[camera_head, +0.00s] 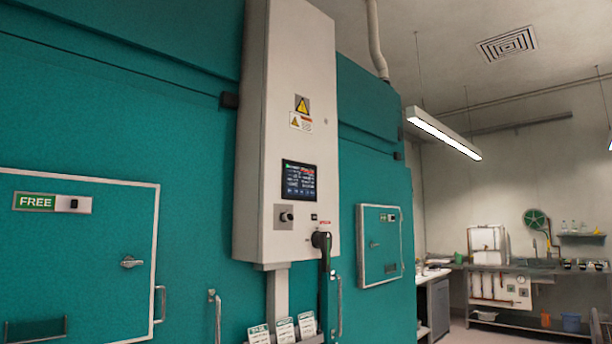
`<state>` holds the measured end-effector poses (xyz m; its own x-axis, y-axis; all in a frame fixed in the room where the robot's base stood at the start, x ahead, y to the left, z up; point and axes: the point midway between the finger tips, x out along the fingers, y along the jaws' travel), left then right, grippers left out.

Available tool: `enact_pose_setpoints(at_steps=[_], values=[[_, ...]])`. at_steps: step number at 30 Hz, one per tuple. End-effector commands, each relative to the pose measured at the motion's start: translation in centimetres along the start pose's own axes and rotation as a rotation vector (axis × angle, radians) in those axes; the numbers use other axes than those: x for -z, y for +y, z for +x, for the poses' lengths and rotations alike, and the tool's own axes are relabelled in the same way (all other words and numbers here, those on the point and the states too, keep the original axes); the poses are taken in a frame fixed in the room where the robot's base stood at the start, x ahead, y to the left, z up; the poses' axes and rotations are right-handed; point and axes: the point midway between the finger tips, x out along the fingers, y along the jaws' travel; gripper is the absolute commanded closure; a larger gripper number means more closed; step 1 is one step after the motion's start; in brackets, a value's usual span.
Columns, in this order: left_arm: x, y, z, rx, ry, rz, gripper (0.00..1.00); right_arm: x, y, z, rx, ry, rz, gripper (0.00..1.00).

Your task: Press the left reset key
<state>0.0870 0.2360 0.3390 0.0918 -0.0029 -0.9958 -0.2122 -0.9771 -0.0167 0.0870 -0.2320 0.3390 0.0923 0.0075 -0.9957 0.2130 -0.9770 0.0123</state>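No key in view carries a label that I can read as reset. A teal chamber door (85,255) at the left bears a plate with a green FREE sign (35,202) and a small dark key or sensor (74,204) beside it. A tall white control cabinet (290,65) stands in the middle, with a lit screen (299,180). Below the screen are a dark round knob on a grey plate (285,216) and a small dark button (313,217). A smaller teal door (381,245) at the right has a similar small plate (388,217). Neither gripper is in view.
A black handle (321,240) sticks out at the cabinet's lower right. Metal door handles (216,315) stand out from the teal wall. Label cards (284,329) sit below the cabinet. At the far right is a lab bench with a white tank (487,242) and a blue bucket (571,322).

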Motion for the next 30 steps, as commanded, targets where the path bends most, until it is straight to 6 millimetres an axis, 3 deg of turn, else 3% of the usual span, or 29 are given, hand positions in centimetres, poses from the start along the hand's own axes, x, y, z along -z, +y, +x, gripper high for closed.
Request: enact_pose_setpoints(at_steps=[12,26,30], values=[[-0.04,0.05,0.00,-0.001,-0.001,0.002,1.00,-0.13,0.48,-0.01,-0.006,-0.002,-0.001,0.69],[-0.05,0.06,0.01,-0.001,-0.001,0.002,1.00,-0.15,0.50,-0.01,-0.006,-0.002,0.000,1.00],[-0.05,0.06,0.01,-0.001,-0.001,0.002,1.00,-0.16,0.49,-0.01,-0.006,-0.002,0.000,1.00]])
